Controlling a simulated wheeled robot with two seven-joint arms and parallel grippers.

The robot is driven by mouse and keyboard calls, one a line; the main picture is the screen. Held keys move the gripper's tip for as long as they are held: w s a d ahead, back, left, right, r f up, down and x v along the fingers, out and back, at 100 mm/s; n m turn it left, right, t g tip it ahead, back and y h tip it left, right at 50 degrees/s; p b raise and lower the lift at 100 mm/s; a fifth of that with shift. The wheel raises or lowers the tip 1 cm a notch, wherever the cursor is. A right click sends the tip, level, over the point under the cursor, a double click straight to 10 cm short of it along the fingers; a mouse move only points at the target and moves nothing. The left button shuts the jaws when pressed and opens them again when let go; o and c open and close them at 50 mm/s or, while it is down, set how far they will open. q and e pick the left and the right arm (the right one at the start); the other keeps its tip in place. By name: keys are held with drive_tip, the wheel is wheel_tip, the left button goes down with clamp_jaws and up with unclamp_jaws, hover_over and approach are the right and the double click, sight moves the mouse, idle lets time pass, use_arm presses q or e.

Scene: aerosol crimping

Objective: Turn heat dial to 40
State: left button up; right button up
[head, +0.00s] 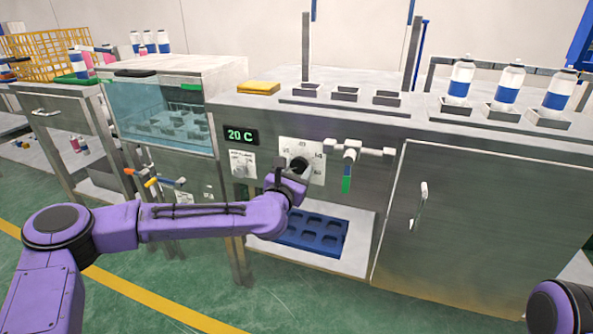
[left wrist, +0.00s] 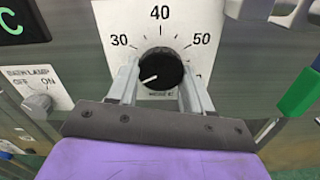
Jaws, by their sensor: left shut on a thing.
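The black heat dial (head: 299,164) sits on a white plate (head: 302,150) on the steel machine front. In the left wrist view the dial (left wrist: 160,70) has 30, 40 and 50 marked around its top, with 40 straight up. Its white pointer line aims to the lower left, below the 30. The green display (head: 241,136) reads 20 C. My left gripper (head: 291,177) is shut on the dial, with one finger on each side of it. The fingers and palm hide the lower part of the plate. My right gripper is out of view.
A valve with a green handle (head: 347,179) sticks out just right of the dial. A lamp switch (head: 242,164) is on the left. A blue tray (head: 312,234) lies in the opening below. White bottles (head: 508,88) stand on the counter at right.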

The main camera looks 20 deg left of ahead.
use_arm(q)
drive_tip(key=m+p, duration=0.1)
drive_tip(key=m, duration=0.4)
drive_tip(key=shift+a+r+m, duration=0.1)
drive_tip(key=shift+r+m, duration=0.05)
drive_tip(key=shift+m, duration=0.15)
drive_tip(key=m+p, duration=0.2)
drive_tip(key=m, duration=0.4)
drive_tip(key=shift+r, duration=0.15)
drive_tip(key=m+p, duration=0.2)
drive_tip(key=m, duration=0.4)
drive_tip(key=shift+r+m+p, duration=0.1)
drive_tip(key=shift+m+p, duration=0.3)
drive_tip(key=m+p, duration=0.1)
drive_tip(key=m, duration=0.3)
drive_tip(key=shift+m, duration=0.4)
drive_tip(key=shift+p, duration=0.3)
drive_tip(key=o, duration=1)
drive_tip(key=shift+o, duration=0.2)
drive_tip(key=shift+s, duration=0.1)
